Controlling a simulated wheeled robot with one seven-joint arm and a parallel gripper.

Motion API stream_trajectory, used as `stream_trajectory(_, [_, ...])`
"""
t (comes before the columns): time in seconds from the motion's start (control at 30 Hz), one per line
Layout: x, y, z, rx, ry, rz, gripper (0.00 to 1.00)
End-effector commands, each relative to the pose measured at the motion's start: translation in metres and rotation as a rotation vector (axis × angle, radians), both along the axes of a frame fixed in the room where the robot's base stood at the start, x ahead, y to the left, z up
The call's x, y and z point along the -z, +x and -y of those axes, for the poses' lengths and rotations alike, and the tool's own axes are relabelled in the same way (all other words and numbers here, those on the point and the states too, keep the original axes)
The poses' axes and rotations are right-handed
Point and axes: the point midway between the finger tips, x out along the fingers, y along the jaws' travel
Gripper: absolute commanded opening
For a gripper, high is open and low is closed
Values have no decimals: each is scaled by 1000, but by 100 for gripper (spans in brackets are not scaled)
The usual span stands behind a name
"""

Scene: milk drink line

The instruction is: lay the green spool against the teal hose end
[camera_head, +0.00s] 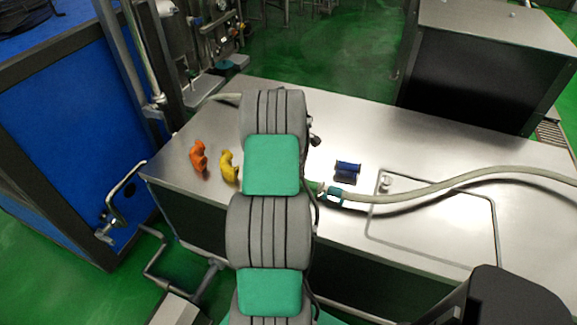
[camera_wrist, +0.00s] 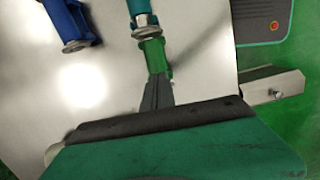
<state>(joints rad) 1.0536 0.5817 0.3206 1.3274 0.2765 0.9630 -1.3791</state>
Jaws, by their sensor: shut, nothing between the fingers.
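The green spool (camera_wrist: 154,58) lies on the steel bench in the wrist view. Its far end meets the metal flange (camera_wrist: 147,28) of the teal hose end (camera_wrist: 140,7), roughly in line with it; I see no clear gap. In the head view, a bit of the green spool (camera_head: 316,187) shows beside my arm, just left of the teal hose end (camera_head: 335,195). My gripper (camera_wrist: 156,80) is shut and empty, its fingertips close to the near end of the green spool. I cannot tell whether they touch it. My arm hides the gripper in the head view.
A blue spool (camera_head: 347,169) lies behind the hose end. The pale hose (camera_head: 430,190) runs right across the bench (camera_head: 390,135). A yellow fitting (camera_head: 229,167) and an orange fitting (camera_head: 198,156) stand left of my arm. The bench's back right is clear.

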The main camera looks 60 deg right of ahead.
Motion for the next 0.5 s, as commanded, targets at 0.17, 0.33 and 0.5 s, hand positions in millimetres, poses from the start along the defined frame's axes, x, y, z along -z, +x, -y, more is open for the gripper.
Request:
stream_trajectory(0.17, [-2,-36,3,0,2,0,0])
stream_trajectory(0.33, [15,-39,3,-6,2,0,0])
stream_trajectory(0.5, [18,-39,2,-6,3,0,0])
